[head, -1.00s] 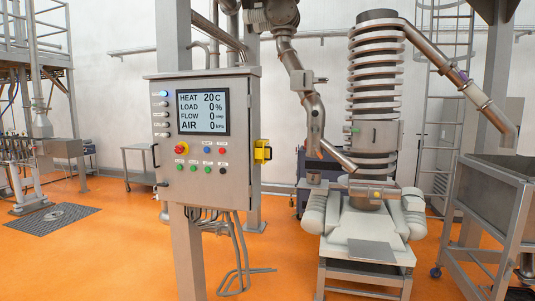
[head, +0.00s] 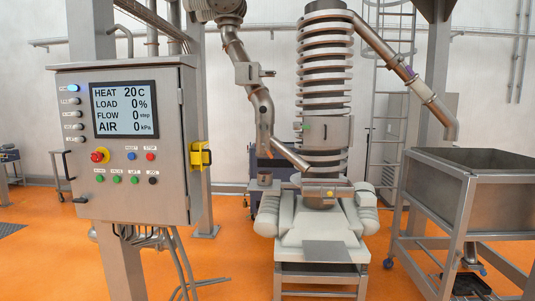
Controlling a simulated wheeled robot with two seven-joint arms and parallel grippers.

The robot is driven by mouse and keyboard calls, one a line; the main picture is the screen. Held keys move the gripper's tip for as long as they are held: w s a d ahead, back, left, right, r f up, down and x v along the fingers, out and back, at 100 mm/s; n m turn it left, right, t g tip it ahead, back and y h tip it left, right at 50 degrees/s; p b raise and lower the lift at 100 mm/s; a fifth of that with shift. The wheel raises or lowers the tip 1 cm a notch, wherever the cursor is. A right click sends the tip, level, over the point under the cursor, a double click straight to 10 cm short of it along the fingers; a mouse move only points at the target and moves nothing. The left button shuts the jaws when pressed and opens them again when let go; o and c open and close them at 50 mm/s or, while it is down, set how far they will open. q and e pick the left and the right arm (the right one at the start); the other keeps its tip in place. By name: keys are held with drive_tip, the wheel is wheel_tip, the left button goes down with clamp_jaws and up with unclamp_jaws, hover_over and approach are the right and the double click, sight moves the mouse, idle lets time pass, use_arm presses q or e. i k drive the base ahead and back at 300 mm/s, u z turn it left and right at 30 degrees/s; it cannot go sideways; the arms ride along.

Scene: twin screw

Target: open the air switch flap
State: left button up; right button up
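A grey control cabinet (head: 126,190) stands at the left on a post. Its display (head: 124,109) reads HEAT 20 C, LOAD 0 %, FLOW 0 and AIR 0 kPa. A yellow fitting with a dark part (head: 201,156) sits on the cabinet's right side; it may be the air switch with its flap, but it is too small to tell whether a flap is open or shut. Neither of my grippers is in view.
A ribbed spiral column (head: 325,90) stands on a pale machine base (head: 317,235) right of the cabinet. A steel hopper (head: 470,185) stands at the far right. Cables hang below the cabinet.

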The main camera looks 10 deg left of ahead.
sight(201, 159)
drive_tip(key=z, duration=0.3)
drive_tip(key=i, duration=1.6)
drive_tip(key=u, duration=0.6)
